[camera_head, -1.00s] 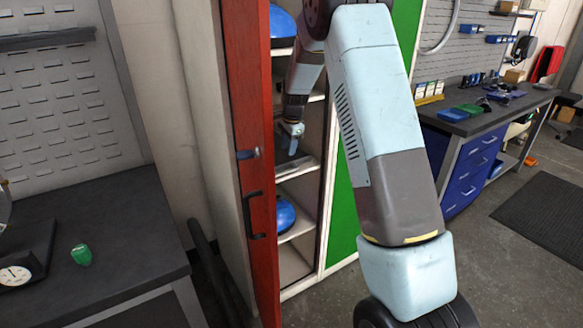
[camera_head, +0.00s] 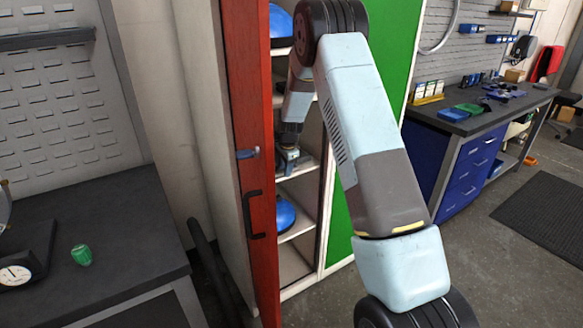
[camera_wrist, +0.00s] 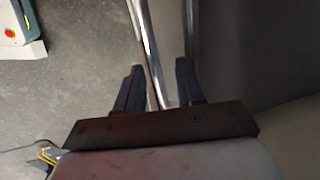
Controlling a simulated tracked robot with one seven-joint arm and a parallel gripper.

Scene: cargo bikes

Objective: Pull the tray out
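The tray (camera_head: 307,163) is a pale, shelf-like piece with a light front edge, inside the open cabinet at mid height. My gripper (camera_head: 288,166) is at its front edge, small and partly dark in the head view. In the wrist view, my gripper (camera_wrist: 158,85) has its two dark fingers apart. A bright metallic edge (camera_wrist: 150,50), which looks like the tray's front edge, runs between them. I cannot tell whether either finger touches it. Most of the tray is hidden by the door and my arm.
The red cabinet door (camera_head: 255,200) stands open left of my arm. Blue domed objects sit on the shelf above and the lower shelf (camera_head: 300,228). A dark workbench (camera_head: 90,245) is at left, a blue-drawered bench (camera_head: 465,175) at right.

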